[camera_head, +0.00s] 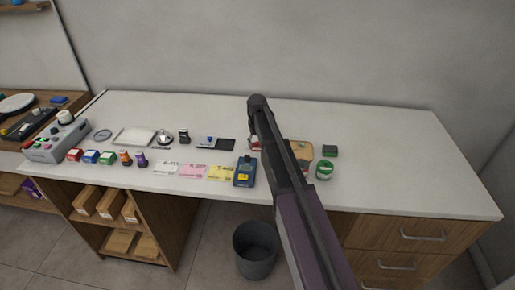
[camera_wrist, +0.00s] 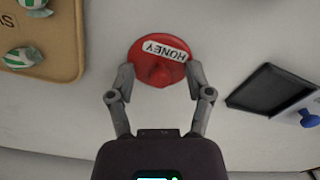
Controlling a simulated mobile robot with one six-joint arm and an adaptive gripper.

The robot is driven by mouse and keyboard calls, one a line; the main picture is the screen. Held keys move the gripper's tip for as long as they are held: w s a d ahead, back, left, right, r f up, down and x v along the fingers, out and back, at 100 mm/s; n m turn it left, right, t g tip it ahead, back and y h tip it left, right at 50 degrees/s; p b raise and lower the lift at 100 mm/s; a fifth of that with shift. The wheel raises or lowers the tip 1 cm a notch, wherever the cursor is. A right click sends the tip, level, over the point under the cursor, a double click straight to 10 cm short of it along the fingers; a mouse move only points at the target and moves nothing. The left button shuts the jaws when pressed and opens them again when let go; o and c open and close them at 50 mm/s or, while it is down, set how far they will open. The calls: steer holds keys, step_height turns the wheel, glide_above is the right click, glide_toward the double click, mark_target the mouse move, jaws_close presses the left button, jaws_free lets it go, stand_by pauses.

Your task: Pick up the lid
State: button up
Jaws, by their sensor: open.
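A round red lid (camera_wrist: 158,50) with a central knob and a white label reading HONEY shows at the top middle of the wrist view. My gripper (camera_wrist: 160,78) is open, with one finger on each side of the lid's near part. The fingertips look close to its rim; I cannot tell whether they touch it. In the camera_head view a red and white bit (camera_head: 255,143), likely the honey item, shows beside my arm, which hides part of it. My gripper's fingers cannot be made out there.
A tan board (camera_wrist: 50,45) with green-and-white pieces lies left of the lid in the wrist view. A black tray (camera_wrist: 270,90) and a blue-knobbed item (camera_wrist: 309,118) lie to the right. The counter's right end is clear.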

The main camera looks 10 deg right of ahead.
mark_target(257, 142)
stand_by(0.4)
jaws_close()
steer(key=shift+r, duration=0.15)
step_height(257, 142, up, 10)
steer(key=p, duration=1)
steer(key=shift+a, duration=0.1)
stand_by(1.0)
